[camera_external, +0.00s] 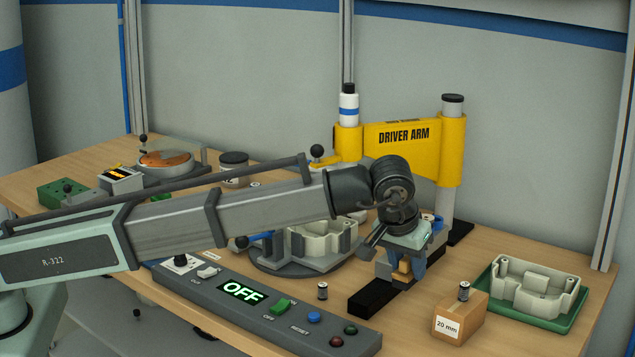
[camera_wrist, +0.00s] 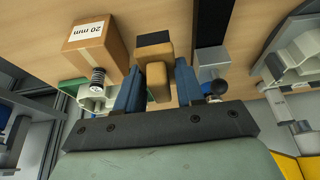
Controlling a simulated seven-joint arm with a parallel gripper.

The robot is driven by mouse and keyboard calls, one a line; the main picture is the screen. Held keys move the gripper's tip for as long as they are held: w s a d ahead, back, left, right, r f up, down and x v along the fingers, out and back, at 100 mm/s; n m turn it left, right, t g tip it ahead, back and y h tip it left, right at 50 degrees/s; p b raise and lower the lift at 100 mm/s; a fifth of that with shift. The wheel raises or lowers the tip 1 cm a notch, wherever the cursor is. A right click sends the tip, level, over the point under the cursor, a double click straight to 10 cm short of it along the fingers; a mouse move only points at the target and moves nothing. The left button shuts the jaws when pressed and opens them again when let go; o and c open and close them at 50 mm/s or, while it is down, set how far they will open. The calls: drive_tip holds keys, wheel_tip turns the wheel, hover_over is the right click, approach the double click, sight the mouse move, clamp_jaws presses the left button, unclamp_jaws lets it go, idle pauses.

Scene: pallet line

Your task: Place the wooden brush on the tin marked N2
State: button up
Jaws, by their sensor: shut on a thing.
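My gripper (camera_external: 408,264) is at the right of the bench in the external view, pointing down beside the yellow driver arm's post. In the wrist view its blue fingers (camera_wrist: 157,76) are shut on the wooden brush (camera_wrist: 154,58), a tan block with a dark end. The brush's tan wood also shows in the external view (camera_external: 401,270), partly hidden by the fingers. I cannot tell whether it touches the bench. A round tin with a dark lid (camera_external: 234,159) stands at the back, behind my arm. I cannot read an N2 mark on it.
A cardboard box marked 20 mm (camera_external: 447,326) with a screw on top stands right of my gripper, near a green tray (camera_external: 565,324) holding a pale casting. A control panel reading OFF (camera_external: 240,291) lies in front. The yellow driver arm (camera_external: 405,140) rises behind.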

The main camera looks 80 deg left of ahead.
drive_tip(key=shift+r, duration=0.45)
drive_tip(key=s+a+r+n+g+y, duration=0.1)
drive_tip(key=s+a+r+n, duration=0.1)
drive_tip(key=s+a+r, duration=0.5)
drive_tip(key=s+a+r+n, duration=0.3)
drive_tip(key=s+r, duration=0.2)
drive_tip(key=s, duration=0.3)
drive_tip(key=n+g, duration=0.4)
drive_tip(key=n, duration=0.4)
hover_over(231, 155)
drive_tip(key=d, duration=0.1)
wheel_tip(231, 155, down, 4)
drive_tip(key=shift+w+d+f, duration=0.1)
drive_tip(key=shift+w+f, duration=0.05)
drive_tip(key=shift+f, duration=1.45)
drive_tip(key=shift+w+d+f, duration=0.1)
drive_tip(key=shift+f, duration=1.45)
drive_tip(key=shift+w+f, duration=0.15)
drive_tip(key=shift+f, duration=1.45)
drive_tip(key=shift+f, duration=0.1)
